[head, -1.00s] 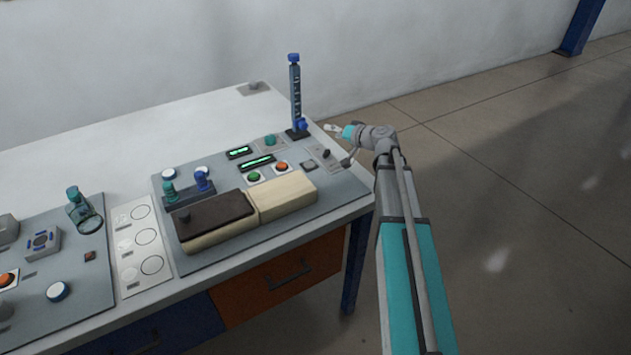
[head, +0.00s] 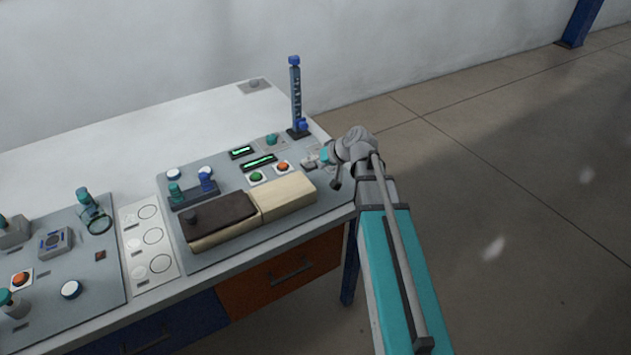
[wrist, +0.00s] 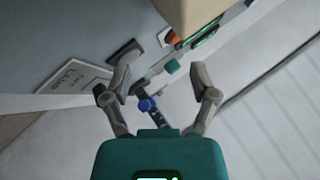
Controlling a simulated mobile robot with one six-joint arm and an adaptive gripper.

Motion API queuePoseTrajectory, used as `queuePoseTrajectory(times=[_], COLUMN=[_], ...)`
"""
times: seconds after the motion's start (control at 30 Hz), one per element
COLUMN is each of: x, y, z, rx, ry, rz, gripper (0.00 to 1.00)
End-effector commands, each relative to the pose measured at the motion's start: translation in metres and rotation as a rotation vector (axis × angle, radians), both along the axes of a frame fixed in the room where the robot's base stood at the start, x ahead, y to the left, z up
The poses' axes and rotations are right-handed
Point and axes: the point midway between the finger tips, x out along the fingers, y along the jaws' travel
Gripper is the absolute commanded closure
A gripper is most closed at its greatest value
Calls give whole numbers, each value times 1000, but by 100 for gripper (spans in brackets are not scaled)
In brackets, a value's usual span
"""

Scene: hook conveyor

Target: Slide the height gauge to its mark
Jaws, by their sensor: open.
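The height gauge (head: 296,92) stands upright at the table's far right corner. It is a dark blue post with marks, a blue cap on top and a black foot. Its blue slider (head: 301,125) sits low on the post, just above the foot. My gripper (head: 312,160) is over the panel's right edge, in front of the gauge and apart from it. In the wrist view my open gripper (wrist: 160,82) has its fingers spread with nothing held. A blue knob of the gauge (wrist: 147,104) shows between and below the fingertips. The target mark cannot be made out.
The panel (head: 222,178) holds green (head: 257,177) and orange (head: 283,167) buttons and small displays (head: 258,162). A pale block (head: 285,195) and a brown-topped block (head: 222,220) lie at its front.

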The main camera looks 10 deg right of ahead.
Motion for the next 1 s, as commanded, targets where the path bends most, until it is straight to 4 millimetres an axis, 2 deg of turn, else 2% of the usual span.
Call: queuePoseTrajectory(times=[0.23,0.53,0.73,1.0], x=[-35,-72,-84,-87], y=[12,17,17,17], z=[0,-2,-3,-4], rx=[-96,-212,-256,-268], ry=[105,221,262,273], rz=[34,56,58,58], gripper=[24,24,24,24])
